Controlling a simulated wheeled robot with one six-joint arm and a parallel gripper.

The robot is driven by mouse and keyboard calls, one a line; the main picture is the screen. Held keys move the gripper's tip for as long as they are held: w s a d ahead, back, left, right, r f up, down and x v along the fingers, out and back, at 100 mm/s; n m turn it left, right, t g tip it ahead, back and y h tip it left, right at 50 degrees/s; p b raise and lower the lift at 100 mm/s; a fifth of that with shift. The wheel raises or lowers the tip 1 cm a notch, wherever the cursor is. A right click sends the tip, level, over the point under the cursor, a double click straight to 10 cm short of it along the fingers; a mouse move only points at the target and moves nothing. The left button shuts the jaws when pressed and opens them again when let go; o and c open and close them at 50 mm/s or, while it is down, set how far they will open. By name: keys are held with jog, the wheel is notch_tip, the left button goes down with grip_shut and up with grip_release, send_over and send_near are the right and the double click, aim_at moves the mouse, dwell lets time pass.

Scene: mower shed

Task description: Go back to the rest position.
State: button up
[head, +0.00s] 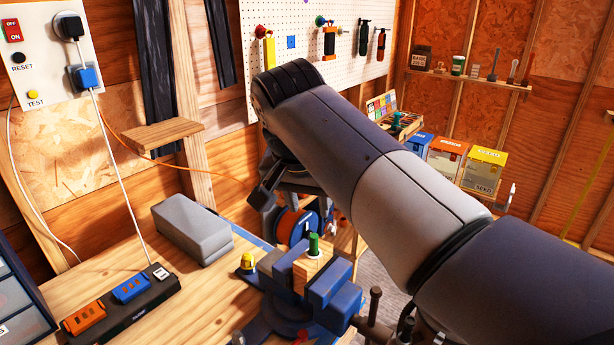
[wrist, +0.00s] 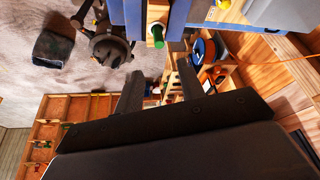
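My arm reaches across the head view from the lower right, bent at the top, with its wrist end hanging over the bench. My gripper (head: 266,192) is partly hidden behind the arm there. In the wrist view, my gripper (wrist: 159,70) has its two dark fingers apart with nothing gripped between them. Beyond the fingertips, a green peg (wrist: 158,38) stands out of a wooden block. The peg (head: 313,244) also shows in the head view, upright in the block (head: 308,270), which sits between the jaws of a blue vise (head: 333,285). The peg is apart from the fingers.
A pegboard (head: 345,40) with tools hangs behind my arm. Seed boxes (head: 482,172) stand at the right.

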aim_at(314, 235)
jog(key=x, duration=1.2)
jog(key=shift+p, duration=0.3)
jog(key=shift+r, duration=1.6)
